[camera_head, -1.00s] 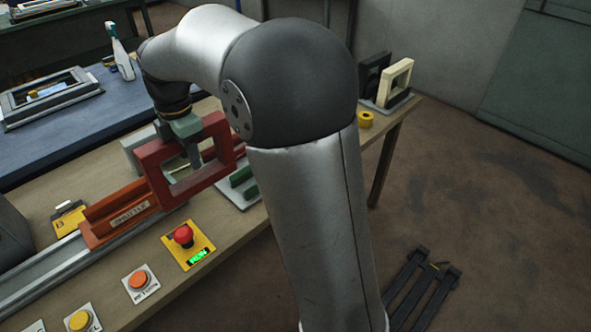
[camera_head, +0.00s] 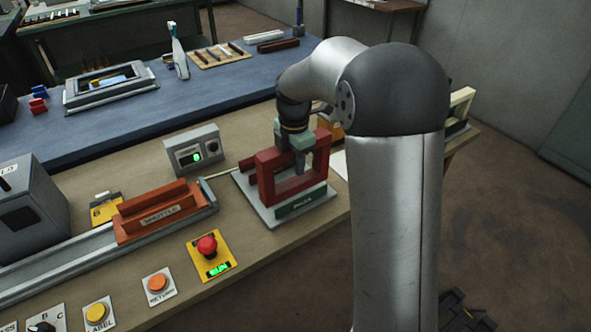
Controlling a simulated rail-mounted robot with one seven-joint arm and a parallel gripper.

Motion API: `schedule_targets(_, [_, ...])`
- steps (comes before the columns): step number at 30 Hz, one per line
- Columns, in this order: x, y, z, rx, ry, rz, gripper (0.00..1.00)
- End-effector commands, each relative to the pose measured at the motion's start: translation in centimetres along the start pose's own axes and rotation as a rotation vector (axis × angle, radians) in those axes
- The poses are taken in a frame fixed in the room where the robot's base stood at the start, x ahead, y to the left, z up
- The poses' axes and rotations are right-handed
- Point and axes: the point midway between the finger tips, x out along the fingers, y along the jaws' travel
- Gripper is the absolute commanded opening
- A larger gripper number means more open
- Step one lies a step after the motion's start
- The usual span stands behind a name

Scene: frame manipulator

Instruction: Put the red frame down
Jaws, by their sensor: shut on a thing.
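The red frame (camera_head: 265,184) is upright in my gripper (camera_head: 298,160), which is shut on it at its top bar. The frame is over a grey base plate (camera_head: 258,215) with a green block (camera_head: 301,203) along its front. The lower bar of the frame shows just behind and above the green block. I cannot tell whether the frame touches the plate or hangs slightly above it. My fingertips are partly hidden by the frame.
A grey box with a green display (camera_head: 195,150) stands behind. A red emergency button (camera_head: 207,246) and other buttons line the front. A cream frame (camera_head: 462,103) stands at right.

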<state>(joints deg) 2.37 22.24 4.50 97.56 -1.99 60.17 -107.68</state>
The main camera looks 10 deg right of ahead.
Motion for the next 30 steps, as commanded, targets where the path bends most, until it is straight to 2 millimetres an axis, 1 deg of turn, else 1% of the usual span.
schedule_targets(1, [1.0,0.6,0.4,0.0,0.002,-0.005,0.0])
schedule_targets(3, [2.1,1.4,0.9,-0.001,0.002,-0.004,0.0])
schedule_targets(7, [3.5,2.4,1.6,-0.001,0.001,-0.002,0.0])
schedule_targets(14, [4.7,3.1,2.2,0.0,0.001,-0.001,0.0])
schedule_targets(18, [6.7,3.1,2.1,-0.001,0.002,-0.003,0.0])
schedule_targets(20, [7.4,3.1,2.1,-0.001,0.002,-0.002,0.0])
schedule_targets(22, [7.7,3.1,2.1,-0.001,0.001,0.0,0.0])
schedule_targets(30, [7.9,3.1,2.1,0.0,0.001,0.0,0.0])
